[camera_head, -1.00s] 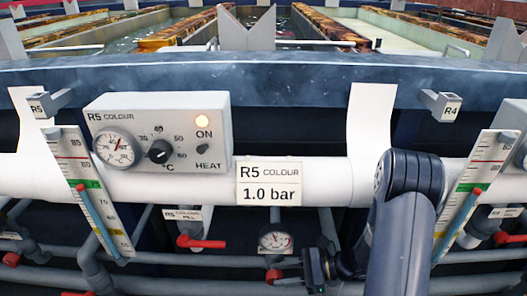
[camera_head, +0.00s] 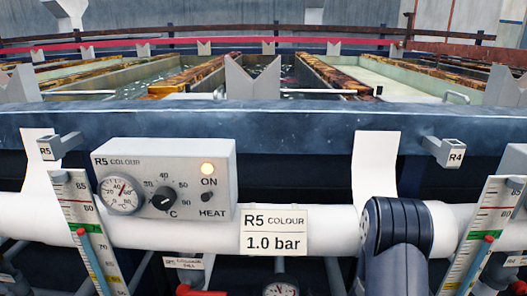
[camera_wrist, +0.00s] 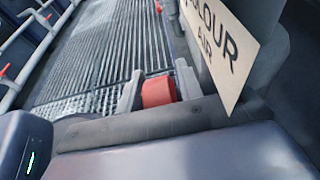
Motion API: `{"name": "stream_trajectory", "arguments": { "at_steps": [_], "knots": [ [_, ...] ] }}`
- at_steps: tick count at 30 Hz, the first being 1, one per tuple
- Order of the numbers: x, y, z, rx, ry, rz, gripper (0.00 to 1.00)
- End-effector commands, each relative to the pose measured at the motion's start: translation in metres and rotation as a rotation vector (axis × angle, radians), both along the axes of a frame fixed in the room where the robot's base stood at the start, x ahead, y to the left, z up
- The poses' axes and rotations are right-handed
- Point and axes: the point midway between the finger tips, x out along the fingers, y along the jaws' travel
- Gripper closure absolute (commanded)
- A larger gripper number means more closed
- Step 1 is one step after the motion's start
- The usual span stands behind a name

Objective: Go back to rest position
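My gripper (camera_wrist: 158,90) shows in the wrist view with its two grey fingers apart. A red piece (camera_wrist: 158,92), which looks like a valve handle, fills the gap between the fingers. I cannot tell whether the fingers press on it. In the head view my dark arm shows at the lower right, and the gripper is below the picture.
A tag reading "COLOUR AIR" (camera_wrist: 222,45) hangs close on the right in the wrist view. In the head view are the R5 control box (camera_head: 165,188), the 1.0 bar sign (camera_head: 274,230), a white pipe (camera_head: 335,228) and level gauges (camera_head: 85,230). Tanks lie behind.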

Motion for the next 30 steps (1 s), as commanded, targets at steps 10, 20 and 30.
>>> {"name": "stream_trajectory", "arguments": {
  "at_steps": [10,20,30],
  "knots": [
    [0.0,-0.035,0.013,0.07,-0.005,-0.007,0.65],
    [-0.002,-0.09,0.026,0.069,-0.005,-0.005,0.65],
    [-0.003,-0.066,0.015,0.069,-0.002,0.004,0.65]
  ]
}}
